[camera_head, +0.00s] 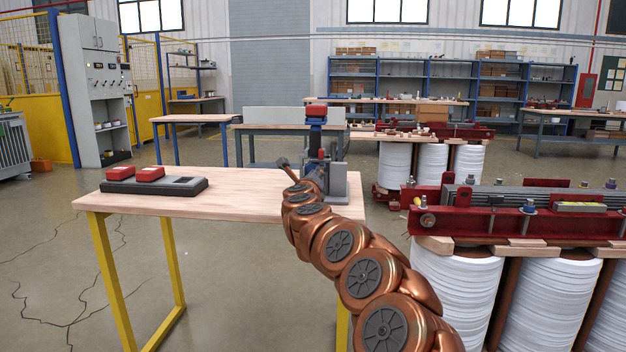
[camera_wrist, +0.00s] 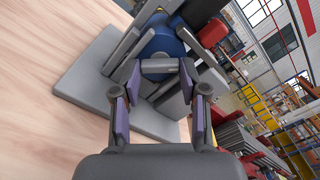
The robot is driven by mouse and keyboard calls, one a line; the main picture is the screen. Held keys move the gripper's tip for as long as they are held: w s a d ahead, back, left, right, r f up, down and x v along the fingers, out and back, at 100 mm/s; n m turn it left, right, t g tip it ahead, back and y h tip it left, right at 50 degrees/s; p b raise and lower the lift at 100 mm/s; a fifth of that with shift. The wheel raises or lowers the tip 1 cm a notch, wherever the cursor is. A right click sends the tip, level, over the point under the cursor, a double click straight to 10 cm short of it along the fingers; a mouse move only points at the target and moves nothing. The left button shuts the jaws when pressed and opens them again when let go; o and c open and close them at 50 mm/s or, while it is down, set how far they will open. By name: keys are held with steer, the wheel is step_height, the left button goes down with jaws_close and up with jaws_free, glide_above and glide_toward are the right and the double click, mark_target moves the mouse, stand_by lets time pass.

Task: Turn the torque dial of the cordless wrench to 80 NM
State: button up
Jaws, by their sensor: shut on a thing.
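The cordless wrench (camera_head: 315,139) stands in a grey holder (camera_head: 339,182) at the right end of the wooden table, blue-bodied with a red battery on top. In the wrist view its blue body (camera_wrist: 166,44) sits among grey holder parts on a grey base plate (camera_wrist: 85,85). My gripper (camera_wrist: 159,78) has its purple-padded fingers on either side of a short dark grey cylinder (camera_wrist: 158,67), which looks like the torque dial. It is shut on this part. No dial numbers can be read.
A black charger (camera_head: 180,186) with two red batteries (camera_head: 149,174) lies at the left of the wooden table (camera_head: 235,207). The table middle is clear. Red-framed cores with white coils (camera_head: 455,290) stand close on the right. Shelves and benches are farther back.

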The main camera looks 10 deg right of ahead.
steer(key=shift+a, duration=0.1)
steer(key=o, duration=1.2)
steer(key=shift+c, duration=0.2)
steer(key=shift+s, duration=0.15)
steer(key=v, duration=1.1)
steer(key=shift+s, duration=0.3)
steer(key=shift+a, duration=0.1)
